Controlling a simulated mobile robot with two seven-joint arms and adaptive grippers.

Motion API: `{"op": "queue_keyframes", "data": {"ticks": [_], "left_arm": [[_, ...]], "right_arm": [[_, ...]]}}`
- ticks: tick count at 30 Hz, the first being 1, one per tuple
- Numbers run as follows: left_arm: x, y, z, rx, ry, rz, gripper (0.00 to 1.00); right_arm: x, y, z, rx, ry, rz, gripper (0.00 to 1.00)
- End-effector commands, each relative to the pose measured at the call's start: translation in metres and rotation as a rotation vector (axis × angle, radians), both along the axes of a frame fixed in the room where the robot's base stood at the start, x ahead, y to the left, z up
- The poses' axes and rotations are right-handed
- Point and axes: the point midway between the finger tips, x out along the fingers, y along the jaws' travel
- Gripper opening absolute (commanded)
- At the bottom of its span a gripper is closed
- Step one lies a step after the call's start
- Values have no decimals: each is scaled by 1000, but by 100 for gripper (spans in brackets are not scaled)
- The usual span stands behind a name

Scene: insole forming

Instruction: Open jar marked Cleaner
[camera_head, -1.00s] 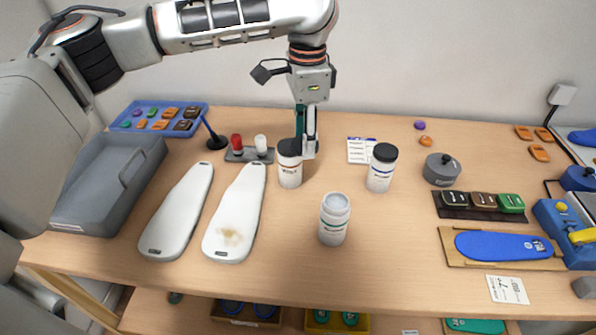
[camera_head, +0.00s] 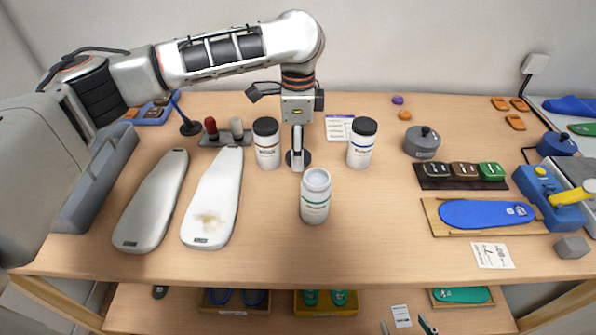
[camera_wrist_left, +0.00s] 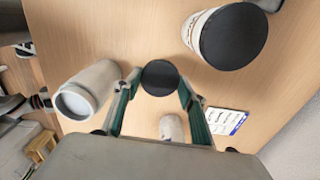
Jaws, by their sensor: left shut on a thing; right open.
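My left gripper (camera_head: 298,165) points down and is shut on a dark round lid (camera_wrist_left: 160,77), behind the open jar. I cannot tell the lid's height above the table. The open white jar with a green label (camera_head: 315,200) stands upright without a lid, with pale contents; it also shows in the left wrist view (camera_wrist_left: 85,92). A brown-labelled jar with a black lid (camera_head: 267,148) stands left of the gripper. A blue-labelled jar with a black lid (camera_head: 361,148) stands to its right. The label words are too small to read. My right gripper is out of view.
Two white insole forms (camera_head: 215,200) lie at left near a grey bin (camera_head: 85,190). A stand with a red and a white knob (camera_head: 224,138) is behind. A grey lidded pot (camera_head: 422,142) and a blue insole on a board (camera_head: 485,213) are at right. The front middle is clear.

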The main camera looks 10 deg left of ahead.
Motion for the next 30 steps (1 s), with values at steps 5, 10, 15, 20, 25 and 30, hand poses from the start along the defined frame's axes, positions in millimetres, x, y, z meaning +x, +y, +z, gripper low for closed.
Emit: {"op": "queue_keyframes", "data": {"ticks": [5,10,15,20,25,30], "left_arm": [[0,0,-18,-2,0,0,15],[0,0,-30,-1,1,0,15],[-1,0,-57,-1,4,0,15],[0,0,-61,-2,-2,0,15],[0,0,-60,-1,-2,0,15],[1,-1,-58,-1,-3,1,15]], "right_arm": [[-1,0,-6,0,3,0,60],[-2,1,-10,1,6,0,60],[-5,1,-20,2,13,0,60],[-5,1,-21,1,14,0,60],[-5,0,-20,1,13,0,60],[-3,0,-13,0,8,0,60]]}}
